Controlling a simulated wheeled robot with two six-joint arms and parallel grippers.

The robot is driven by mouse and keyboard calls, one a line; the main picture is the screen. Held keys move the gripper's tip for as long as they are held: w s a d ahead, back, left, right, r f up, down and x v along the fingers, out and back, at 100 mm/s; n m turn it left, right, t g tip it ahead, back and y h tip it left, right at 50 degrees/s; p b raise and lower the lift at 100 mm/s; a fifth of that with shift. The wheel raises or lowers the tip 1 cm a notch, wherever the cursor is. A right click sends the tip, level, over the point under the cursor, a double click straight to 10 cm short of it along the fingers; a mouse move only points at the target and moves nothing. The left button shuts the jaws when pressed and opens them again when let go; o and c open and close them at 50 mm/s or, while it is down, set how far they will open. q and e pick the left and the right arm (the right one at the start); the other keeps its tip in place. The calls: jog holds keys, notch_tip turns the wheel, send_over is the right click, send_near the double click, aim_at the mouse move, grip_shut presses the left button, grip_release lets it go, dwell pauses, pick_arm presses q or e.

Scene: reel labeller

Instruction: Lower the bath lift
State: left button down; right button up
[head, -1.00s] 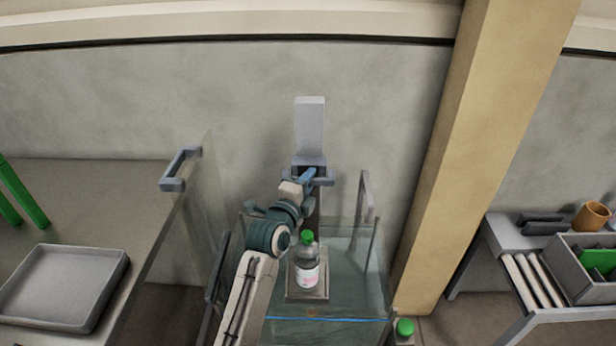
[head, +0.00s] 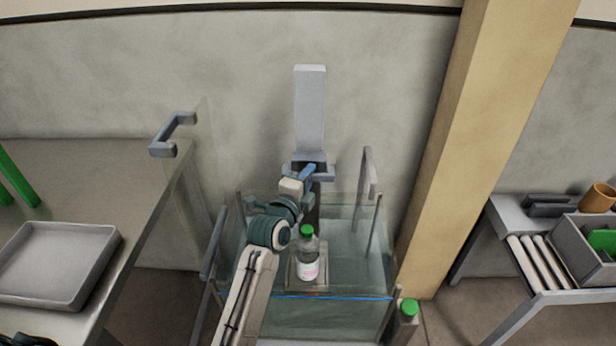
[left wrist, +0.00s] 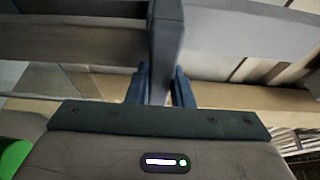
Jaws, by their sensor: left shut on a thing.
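The bath lift has a pale grey upright column (head: 310,105) against the wall, with a grey crossbar handle (head: 324,174) at its lower end. My left gripper (head: 309,174) is shut on the lift's handle; in the left wrist view a grey bar (left wrist: 165,45) passes between its blue fingers (left wrist: 162,88). Below the handle, the lift's small platform (head: 318,284) carries an upright clear bottle (head: 307,264) with a green cap and a pale label. Platform and bottle are inside the glass-walled bath (head: 345,314). My left arm partly hides the bath's left side. My right gripper is out of view.
A worktop with a shallow grey tray (head: 58,262) and a handled glass panel (head: 172,135) stands at left. A wooden post (head: 465,150) rises right of the bath. A grey bin (head: 580,240) sits far right.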

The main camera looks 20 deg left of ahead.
pick_arm(q)
jog(key=c, duration=1.4)
grip_release()
jog(key=shift+o, duration=0.6)
jog(key=shift+s, duration=0.1)
jog(key=s+a+b, duration=0.1)
jog(key=s+b, duration=0.1)
jog(key=s, duration=0.8)
jog(key=shift+s, duration=0.3)
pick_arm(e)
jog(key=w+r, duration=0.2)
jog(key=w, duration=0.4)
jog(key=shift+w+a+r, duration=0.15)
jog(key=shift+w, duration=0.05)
pick_arm(q)
jog(key=shift+a, duration=0.1)
